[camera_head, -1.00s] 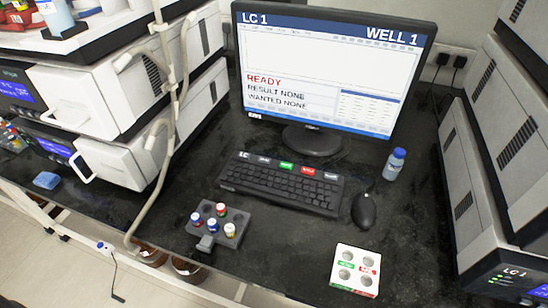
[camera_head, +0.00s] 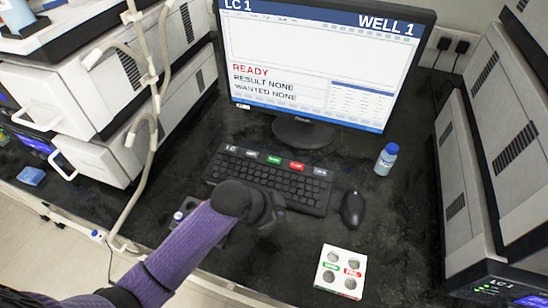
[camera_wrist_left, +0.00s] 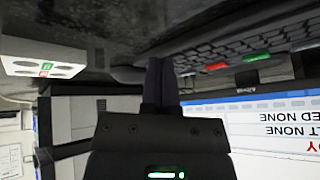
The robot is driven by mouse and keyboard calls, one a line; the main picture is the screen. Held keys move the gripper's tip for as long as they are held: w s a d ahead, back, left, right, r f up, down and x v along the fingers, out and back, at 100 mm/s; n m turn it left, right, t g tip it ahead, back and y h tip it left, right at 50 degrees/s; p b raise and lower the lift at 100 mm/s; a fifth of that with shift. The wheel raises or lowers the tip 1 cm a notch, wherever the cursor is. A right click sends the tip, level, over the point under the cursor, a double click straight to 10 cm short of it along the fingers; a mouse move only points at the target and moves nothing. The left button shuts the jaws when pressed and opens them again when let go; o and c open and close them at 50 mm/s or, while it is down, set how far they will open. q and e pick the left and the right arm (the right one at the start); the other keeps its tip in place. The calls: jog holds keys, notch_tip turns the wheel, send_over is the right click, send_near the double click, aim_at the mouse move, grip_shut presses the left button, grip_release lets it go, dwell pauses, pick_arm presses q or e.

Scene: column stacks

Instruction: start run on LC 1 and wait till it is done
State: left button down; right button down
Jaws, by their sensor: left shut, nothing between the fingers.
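The LC 1 monitor (camera_head: 300,60) reads READY, RESULT NONE, WANTED NONE and WELL 1. Below it the black LC keyboard (camera_head: 310,190) has a green key (camera_head: 273,160) and a red key (camera_head: 297,166) in its top row. The wrist view also shows the green key (camera_wrist_left: 256,57) and red key (camera_wrist_left: 216,67), at upper right. My left gripper (camera_head: 274,214) is over the keyboard's front edge, and its shut, empty fingers (camera_wrist_left: 160,72) show in the wrist view. I cannot tell whether it touches the keyboard. My right gripper is not in view.
A mouse (camera_head: 352,208) and blue-capped bottle (camera_head: 386,159) stand right of the keyboard. A white block with round holes (camera_head: 329,283) is at the front. My arm mostly hides the vial rack; one blue cap (camera_head: 178,216) shows. Instruments stand on both sides.

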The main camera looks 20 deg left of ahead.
pick_arm(q)
jog(key=w+r, duration=0.1)
jog(key=w, duration=0.1)
jog(key=w+a+r+m, duration=0.1)
jog(key=w, duration=0.2)
jog(key=w+a+r+m+t, duration=0.1)
jog(key=w, duration=0.2)
jog(key=shift+r, duration=0.2)
notch_tip(320, 180, up, 6)
jog(key=m+t, duration=0.2)
send_over(271, 161)
jog(key=shift+f, duration=0.1)
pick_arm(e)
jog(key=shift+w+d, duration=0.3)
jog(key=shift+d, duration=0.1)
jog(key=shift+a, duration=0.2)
